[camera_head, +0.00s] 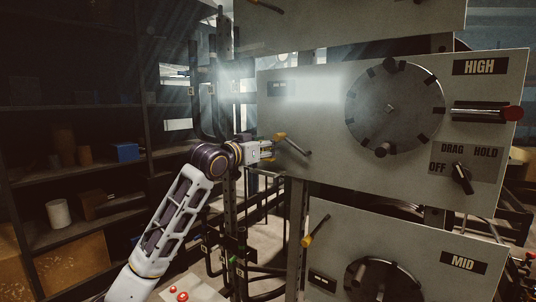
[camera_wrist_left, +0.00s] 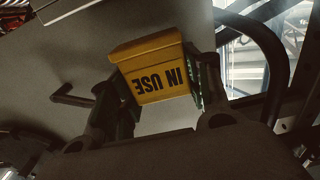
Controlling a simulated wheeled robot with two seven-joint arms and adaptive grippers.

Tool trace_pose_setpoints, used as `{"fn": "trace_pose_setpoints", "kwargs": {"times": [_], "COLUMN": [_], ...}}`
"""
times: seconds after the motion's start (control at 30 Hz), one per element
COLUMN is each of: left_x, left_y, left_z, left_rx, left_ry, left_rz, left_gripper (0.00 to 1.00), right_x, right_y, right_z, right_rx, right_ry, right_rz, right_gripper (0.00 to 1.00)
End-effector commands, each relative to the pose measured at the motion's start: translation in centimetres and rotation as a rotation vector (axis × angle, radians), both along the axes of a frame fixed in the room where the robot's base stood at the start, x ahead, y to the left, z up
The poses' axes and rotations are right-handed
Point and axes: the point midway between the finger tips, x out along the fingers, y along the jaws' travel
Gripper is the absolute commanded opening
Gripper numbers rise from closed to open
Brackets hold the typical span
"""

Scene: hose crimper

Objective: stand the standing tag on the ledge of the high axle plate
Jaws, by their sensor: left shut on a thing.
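The high axle plate (camera_head: 300,180) is a large grey panel with a black HIGH label, in the upper right of the head view. In the left wrist view the gripper (camera_wrist_left: 160,80) is shut on the standing tag (camera_wrist_left: 150,58), a yellow folded piece lettered IN USE, upside down in that picture. A grey panel surface lies behind the tag. I cannot pick out the ledge clearly. My right gripper is out of view.
The high plate carries a round dark disc (camera_head: 394,107), a red-ended handle (camera_head: 510,113) and a selector knob (camera_head: 461,178). The MID plate (camera_head: 330,225) is below, with its own yellow-ended lever (camera_head: 315,231). Dark shelves (camera_head: 100,105) stand at left.

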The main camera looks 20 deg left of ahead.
Motion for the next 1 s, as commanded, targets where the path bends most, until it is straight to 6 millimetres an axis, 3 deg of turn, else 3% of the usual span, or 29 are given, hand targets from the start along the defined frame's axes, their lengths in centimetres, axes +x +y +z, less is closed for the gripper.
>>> {"fn": "trace_pose_setpoints", "kwargs": {"times": [0.53,1.0], "left_x": [0.8,0.8], "left_y": [-0.3,-0.3], "left_z": [-0.2,-3.2], "left_rx": [0.000,0.000], "left_ry": [0.001,0.000], "left_rz": [0.000,0.000], "left_gripper": [0.32,0.32], "right_x": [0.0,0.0], "right_y": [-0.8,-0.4], "right_z": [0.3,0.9], "right_rx": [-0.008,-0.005], "right_ry": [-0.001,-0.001], "right_rz": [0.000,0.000], "right_gripper": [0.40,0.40]}}
